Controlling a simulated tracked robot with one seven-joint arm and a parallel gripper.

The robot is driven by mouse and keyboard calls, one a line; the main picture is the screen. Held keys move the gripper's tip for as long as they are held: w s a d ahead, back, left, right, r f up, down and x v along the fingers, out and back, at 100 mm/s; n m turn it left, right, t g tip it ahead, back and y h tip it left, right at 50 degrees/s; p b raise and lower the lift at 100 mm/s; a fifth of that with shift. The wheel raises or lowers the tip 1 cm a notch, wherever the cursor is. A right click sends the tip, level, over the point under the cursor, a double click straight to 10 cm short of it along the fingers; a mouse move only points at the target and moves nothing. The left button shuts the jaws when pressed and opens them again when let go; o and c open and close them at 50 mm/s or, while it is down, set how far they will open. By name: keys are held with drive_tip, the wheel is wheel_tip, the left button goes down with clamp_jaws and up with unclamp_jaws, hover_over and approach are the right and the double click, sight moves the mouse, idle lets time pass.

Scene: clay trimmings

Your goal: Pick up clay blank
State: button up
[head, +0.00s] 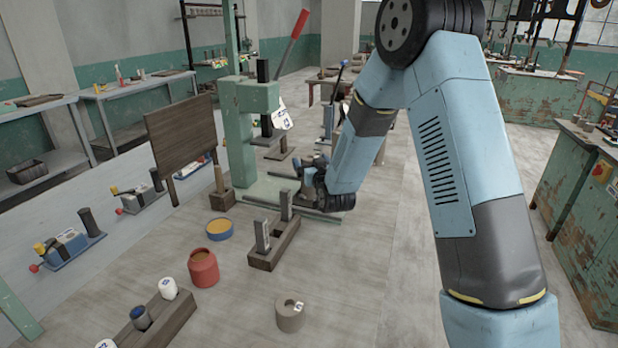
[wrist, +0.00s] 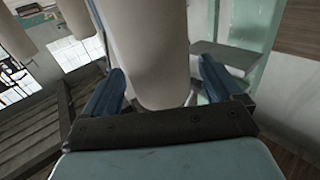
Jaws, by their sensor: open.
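A pale, smooth, rounded cylinder, which looks like a clay blank (wrist: 152,45), stands large between the two blue fingers of my gripper (wrist: 160,80) in the wrist view. The fingers are apart, one on each side of it. I cannot tell whether either finger touches it. Two more pale cylinders, one at the upper left (wrist: 76,18) and one at the left edge (wrist: 17,35), show beyond the left finger. In the head view my gripper (head: 312,175) is low beside the green press, and no blank can be made out there.
The green press (head: 238,130) with a red lever stands left of my gripper. Nearer are a wooden block with two upright metal pieces (head: 272,250), a red jar (head: 203,272), a yellow-topped dish (head: 219,231) and a grey cylinder (head: 289,318).

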drive_tip(key=shift+w+a, duration=0.2)
drive_tip(key=shift+w, duration=0.25)
drive_tip(key=shift+c, duration=0.3)
clamp_jaws()
idle(0.4)
